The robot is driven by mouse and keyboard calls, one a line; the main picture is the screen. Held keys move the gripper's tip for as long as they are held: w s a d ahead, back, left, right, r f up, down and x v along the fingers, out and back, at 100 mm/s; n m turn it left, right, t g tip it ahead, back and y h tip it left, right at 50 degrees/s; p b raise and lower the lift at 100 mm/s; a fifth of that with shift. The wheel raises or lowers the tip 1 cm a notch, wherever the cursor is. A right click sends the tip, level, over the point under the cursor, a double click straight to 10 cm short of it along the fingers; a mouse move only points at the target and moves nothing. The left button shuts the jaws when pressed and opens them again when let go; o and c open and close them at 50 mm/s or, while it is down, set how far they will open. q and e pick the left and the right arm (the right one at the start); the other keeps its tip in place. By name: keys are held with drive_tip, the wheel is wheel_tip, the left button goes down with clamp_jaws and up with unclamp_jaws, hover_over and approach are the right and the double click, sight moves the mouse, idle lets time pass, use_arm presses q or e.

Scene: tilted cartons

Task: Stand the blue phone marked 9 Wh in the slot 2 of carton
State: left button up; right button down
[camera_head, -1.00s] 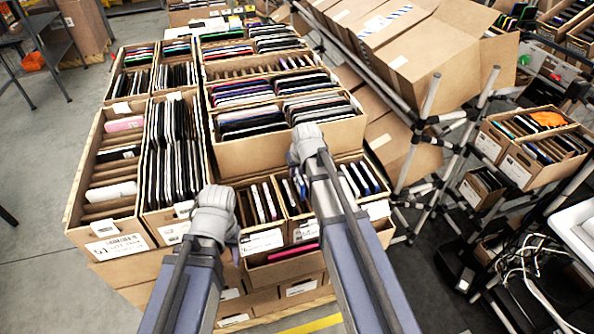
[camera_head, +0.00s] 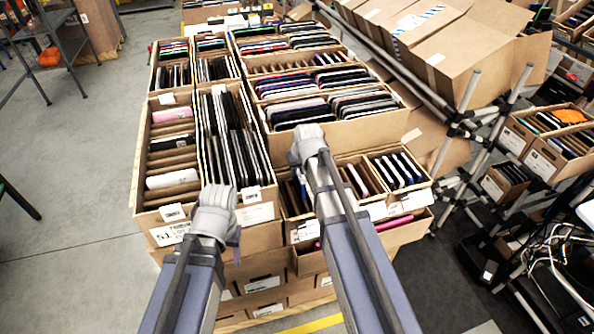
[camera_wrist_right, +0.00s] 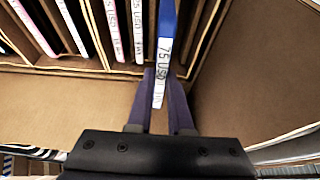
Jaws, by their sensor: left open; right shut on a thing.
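The blue phone (camera_wrist_right: 167,30) is held on edge between the purple fingers of my right gripper (camera_wrist_right: 160,85). Its white end label reads 75 USD; I cannot make out a 9 Wh marking. In the wrist view it is over or in a carton (camera_wrist_right: 75,95) with upright phones in slots to its left. I cannot tell how deep it sits or which slot number lies below. In the head view my right gripper (camera_head: 307,145) is above the small front cartons, its fingertips hidden. My left gripper (camera_head: 215,212) is empty in front of the tall left carton (camera_head: 165,233); its fingertips are hardly visible.
Cartons packed with phones stand close together on a stack. A small carton (camera_head: 398,207) of upright phones is at the front right. A pink phone (camera_head: 394,222) lies in a lower carton. A pipe rack (camera_head: 470,100) with large boxes stands on the right.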

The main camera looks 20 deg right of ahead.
sight(302, 180)
drive_tip(key=shift+d+f, duration=0.1)
drive_tip(key=shift+f, duration=0.1)
drive_tip(key=shift+f+b, duration=0.9)
drive_tip(key=shift+b, duration=0.2)
wheel_tip(302, 180, down, 7)
drive_tip(key=b, duration=0.7)
drive_tip(key=shift+f, duration=0.2)
drive_tip(key=shift+f+b, duration=0.3)
drive_tip(key=shift+b, duration=0.15)
drive_tip(key=c, duration=0.8)
unclamp_jaws()
drive_tip(key=shift+o, duration=0.2)
drive_tip(key=shift+r, duration=0.1)
drive_tip(key=p+v, duration=0.7)
drive_tip(key=shift+s+r, duration=0.15)
drive_tip(key=shift+r, duration=0.25)
